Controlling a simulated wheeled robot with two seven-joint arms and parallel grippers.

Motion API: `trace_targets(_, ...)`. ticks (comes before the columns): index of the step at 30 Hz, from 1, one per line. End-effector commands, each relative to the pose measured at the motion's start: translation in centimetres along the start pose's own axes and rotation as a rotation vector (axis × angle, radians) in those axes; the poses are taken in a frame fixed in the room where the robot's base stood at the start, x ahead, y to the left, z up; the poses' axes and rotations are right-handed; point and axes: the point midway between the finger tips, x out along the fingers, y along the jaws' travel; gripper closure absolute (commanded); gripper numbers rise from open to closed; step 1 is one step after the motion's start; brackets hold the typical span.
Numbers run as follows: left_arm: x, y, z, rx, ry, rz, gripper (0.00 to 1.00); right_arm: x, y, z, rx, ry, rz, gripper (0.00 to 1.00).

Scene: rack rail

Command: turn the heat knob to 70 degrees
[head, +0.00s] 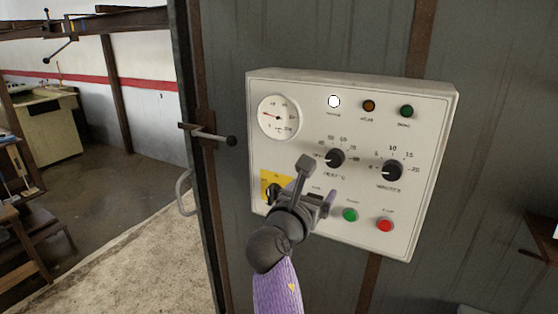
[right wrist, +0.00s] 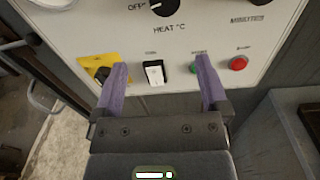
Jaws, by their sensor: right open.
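The heat knob (head: 335,157) is a black round knob on the white control panel (head: 300,88), with a number scale around it. Its white mark points left, toward OFF. In the right wrist view the knob (right wrist: 165,6) is cut off by the top edge. My right gripper (head: 311,190) is in front of the panel, lower left of the heat knob. It is open and empty. In the right wrist view its purple fingers (right wrist: 161,66) stand either side of a white rocker switch (right wrist: 154,73), below the knob. My left gripper is out of view.
A second black knob, for minutes (head: 392,171), sits right of the heat knob. A green button (head: 350,215), a red button (head: 385,224) and a yellow-backed switch (head: 269,182) line the lower panel. A dial gauge (head: 278,117) is upper left. A lever handle (head: 215,137) juts out left.

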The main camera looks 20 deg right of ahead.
Motion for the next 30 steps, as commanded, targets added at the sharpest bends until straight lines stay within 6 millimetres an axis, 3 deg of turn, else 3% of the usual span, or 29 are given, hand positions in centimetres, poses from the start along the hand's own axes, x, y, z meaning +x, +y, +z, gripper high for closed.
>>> trace_targets(1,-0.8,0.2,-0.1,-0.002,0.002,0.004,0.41,0.0,-0.5,1.9,-0.019,-0.016,-0.024,0.06)
trace_targets(3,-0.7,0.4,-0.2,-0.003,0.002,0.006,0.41,0.4,-0.8,2.4,-0.042,-0.026,-0.042,0.06)
trace_targets(15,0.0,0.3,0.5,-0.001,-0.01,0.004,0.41,8.7,-1.1,2.2,-0.046,-0.026,-0.039,0.06)
trace_targets(26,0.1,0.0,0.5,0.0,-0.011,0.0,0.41,9.9,-1.1,2.2,-0.044,-0.025,-0.037,0.06)
trace_targets(30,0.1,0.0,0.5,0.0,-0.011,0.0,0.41,9.9,-1.1,2.2,-0.044,-0.025,-0.037,0.31)
